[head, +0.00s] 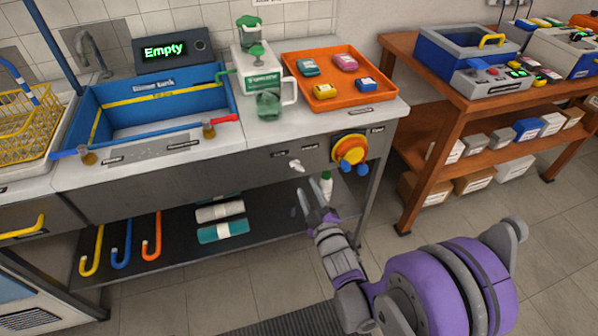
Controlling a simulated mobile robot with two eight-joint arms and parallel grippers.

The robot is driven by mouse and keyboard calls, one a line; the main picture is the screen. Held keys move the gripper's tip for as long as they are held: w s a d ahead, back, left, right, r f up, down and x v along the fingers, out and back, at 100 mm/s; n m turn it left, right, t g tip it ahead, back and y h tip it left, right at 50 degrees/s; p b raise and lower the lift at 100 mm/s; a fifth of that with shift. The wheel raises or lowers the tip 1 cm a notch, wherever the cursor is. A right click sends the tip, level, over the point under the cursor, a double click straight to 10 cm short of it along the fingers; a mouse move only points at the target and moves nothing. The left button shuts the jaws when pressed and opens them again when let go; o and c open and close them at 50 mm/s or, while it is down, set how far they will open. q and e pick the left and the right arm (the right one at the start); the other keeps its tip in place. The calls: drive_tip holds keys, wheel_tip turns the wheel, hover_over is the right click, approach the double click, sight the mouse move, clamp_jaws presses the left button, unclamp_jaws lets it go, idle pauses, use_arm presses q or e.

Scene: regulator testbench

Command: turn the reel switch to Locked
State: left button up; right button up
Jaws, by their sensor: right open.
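A small white knob (296,165), which looks like the reel switch, sits on the grey front panel of the bench, between two small labels too small to read. I cannot tell its setting. To its right on the same panel is a round orange and yellow reel (350,147) with blue parts. My right gripper (308,199) is open and empty, just below and in front of the knob, apart from it. My left gripper is not in view.
The blue rinse tank (155,112) with an "Empty" display (168,52) and an orange tray (345,92) of small parts stand on the bench top. A wooden table (440,105) stands right, with floor between.

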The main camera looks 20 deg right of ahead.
sight(299, 170)
drive_tip(key=w, duration=0.8)
drive_tip(key=shift+a+b, duration=0.15)
drive_tip(key=shift+b, duration=0.15)
drive_tip(key=shift+c, duration=0.2)
clamp_jaws()
